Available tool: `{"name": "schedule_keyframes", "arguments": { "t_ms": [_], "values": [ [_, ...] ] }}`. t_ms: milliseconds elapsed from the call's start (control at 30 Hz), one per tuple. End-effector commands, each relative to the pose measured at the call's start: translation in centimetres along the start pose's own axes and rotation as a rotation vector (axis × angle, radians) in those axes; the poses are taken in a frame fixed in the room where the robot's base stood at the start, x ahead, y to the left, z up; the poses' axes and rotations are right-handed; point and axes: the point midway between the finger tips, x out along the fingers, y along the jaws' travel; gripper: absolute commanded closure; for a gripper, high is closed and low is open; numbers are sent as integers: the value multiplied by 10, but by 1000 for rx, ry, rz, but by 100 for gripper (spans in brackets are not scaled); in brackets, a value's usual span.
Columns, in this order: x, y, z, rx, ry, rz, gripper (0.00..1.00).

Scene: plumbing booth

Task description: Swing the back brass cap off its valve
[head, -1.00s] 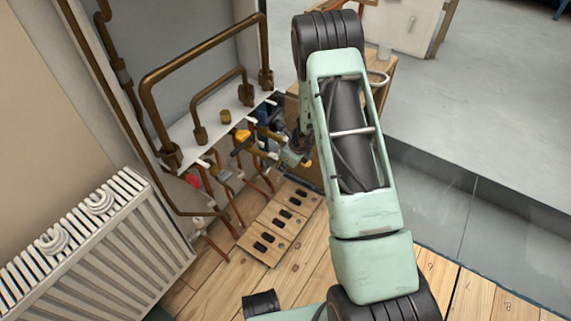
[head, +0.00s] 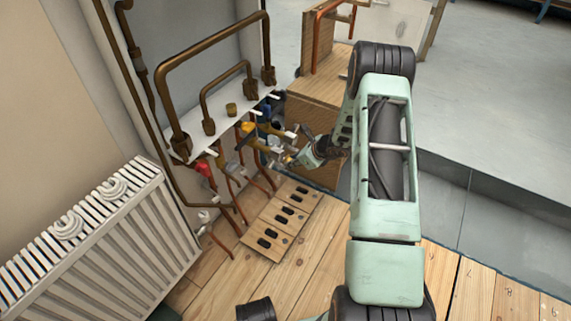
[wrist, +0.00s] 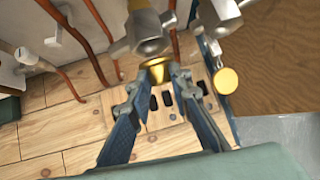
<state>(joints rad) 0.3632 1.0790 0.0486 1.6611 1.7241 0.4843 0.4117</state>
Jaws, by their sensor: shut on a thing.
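A brass cap (wrist: 158,70) sits between the fingertips of my gripper (wrist: 159,80) in the wrist view, and the jaws are shut on it. It is right at the end of a grey valve outlet (wrist: 149,40); I cannot tell whether they touch. A second round brass cap (wrist: 226,81) hangs beside another grey valve at the right, clear of my fingers. In the head view my gripper (head: 289,160) is at the right side of the valve row, and the cap in it is too small to make out clearly. I cannot tell which cap is the back one.
Valves with red (head: 204,169), yellow (head: 247,127) and blue handles hang under a white shelf (head: 225,122) with copper pipes. A wooden cabinet (head: 318,90) stands close behind my gripper. A slotted wooden board (head: 262,243) lies on the floor. A white radiator (head: 130,235) is at the left.

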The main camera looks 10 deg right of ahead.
Motion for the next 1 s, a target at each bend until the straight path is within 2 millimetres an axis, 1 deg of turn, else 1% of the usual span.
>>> {"name": "schedule_keyframes", "arguments": {
  "t_ms": [33, 133, 500, 700, 1000],
  "values": [
    [-1, -3, -6, 10, -19, -3, 100],
    [-2, -6, -11, 17, -60, -3, 100],
    [-2, -7, -24, 42, -223, -8, 100],
    [-1, -6, -28, 52, -298, -9, 100],
    [0, -6, -29, 55, -334, -10, 100]
  ]
}}
